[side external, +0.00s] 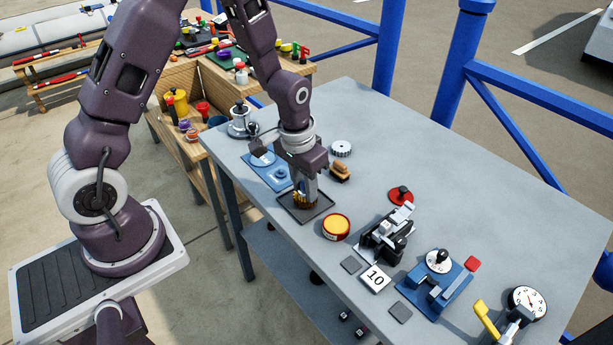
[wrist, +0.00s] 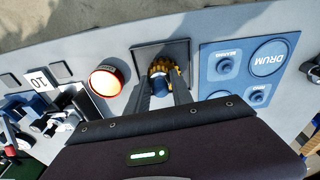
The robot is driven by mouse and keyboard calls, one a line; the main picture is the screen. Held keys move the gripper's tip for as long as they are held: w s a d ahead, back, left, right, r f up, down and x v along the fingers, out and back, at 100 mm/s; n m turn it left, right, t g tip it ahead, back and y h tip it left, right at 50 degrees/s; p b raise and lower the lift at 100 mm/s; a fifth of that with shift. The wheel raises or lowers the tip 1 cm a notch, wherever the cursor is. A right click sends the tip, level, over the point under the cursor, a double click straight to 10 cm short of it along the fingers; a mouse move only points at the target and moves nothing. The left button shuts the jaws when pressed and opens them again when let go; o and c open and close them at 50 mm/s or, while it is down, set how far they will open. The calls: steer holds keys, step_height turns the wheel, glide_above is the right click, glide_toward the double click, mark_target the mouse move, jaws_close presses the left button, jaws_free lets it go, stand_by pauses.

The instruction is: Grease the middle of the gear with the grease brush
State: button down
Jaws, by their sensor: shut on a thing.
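My gripper (side external: 305,188) points down over a dark square tray (side external: 322,208) on the grey table. In the wrist view its fingers (wrist: 162,90) are shut on a small dark blue piece (wrist: 160,88), which looks like the grease brush's handle; the fingers hide much of it. A brass-coloured toothed gear (wrist: 172,70) lies on the tray just beneath and around that piece; it also shows in the side view (side external: 301,199). Whether the brush tip touches the gear's middle is hidden.
A round red tin with a yellow top (side external: 336,226) stands beside the tray. A blue board marked DRUM (wrist: 247,68) lies on the tray's other side. A grey toothed wheel (side external: 341,148) and a brown wooden piece (side external: 340,171) lie behind. A black device (side external: 388,232) stands farther right.

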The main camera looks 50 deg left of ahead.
steer(key=shift+s+d, duration=0.6)
steer(key=shift+s, duration=0.1)
steer(key=shift+w+a, duration=1.9)
steer(key=shift+w, duration=0.3)
steer(key=shift+s+d, duration=1.95)
steer(key=shift+s, duration=0.3)
steer(key=shift+w+a, duration=2.05)
steer(key=shift+w, duration=0.25)
step_height(320, 180, up, 8)
